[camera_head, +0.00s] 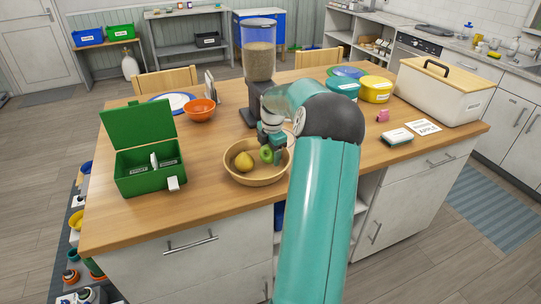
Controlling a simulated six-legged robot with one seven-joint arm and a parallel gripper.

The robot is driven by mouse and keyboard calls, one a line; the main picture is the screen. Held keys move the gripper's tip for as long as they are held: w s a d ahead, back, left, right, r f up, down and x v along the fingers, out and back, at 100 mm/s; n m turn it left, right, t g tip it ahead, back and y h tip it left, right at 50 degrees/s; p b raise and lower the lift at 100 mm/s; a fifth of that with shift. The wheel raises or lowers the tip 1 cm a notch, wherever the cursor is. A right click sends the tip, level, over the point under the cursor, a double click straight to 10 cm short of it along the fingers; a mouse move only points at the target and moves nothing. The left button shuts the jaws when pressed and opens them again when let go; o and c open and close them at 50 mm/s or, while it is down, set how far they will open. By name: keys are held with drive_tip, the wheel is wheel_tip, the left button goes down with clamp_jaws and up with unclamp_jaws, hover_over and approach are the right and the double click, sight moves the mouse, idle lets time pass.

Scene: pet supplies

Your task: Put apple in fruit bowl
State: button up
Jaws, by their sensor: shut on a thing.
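The fruit bowl (246,179) is a round wooden bowl near the front edge of the wooden counter. A yellow pear-like fruit (243,162) lies in it on the left. A green apple (266,155) is at the right side of the bowl, just under my gripper (266,147). My gripper points down over the bowl and is shut on the apple. Whether the apple touches the bowl cannot be told. My arm hides the counter to the right of the bowl.
An open green box (150,180) stands left of the bowl. A grain dispenser (260,62) stands behind my gripper. An orange bowl (199,110), teal and yellow containers (376,89) and a white bin (440,96) stand farther back. The counter between box and bowl is clear.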

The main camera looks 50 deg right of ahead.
drive_tip(key=shift+f, duration=0.5)
drive_tip(key=shift+f, duration=0.1)
drive_tip(key=o, duration=1.1)
drive_tip(key=shift+c, duration=0.2)
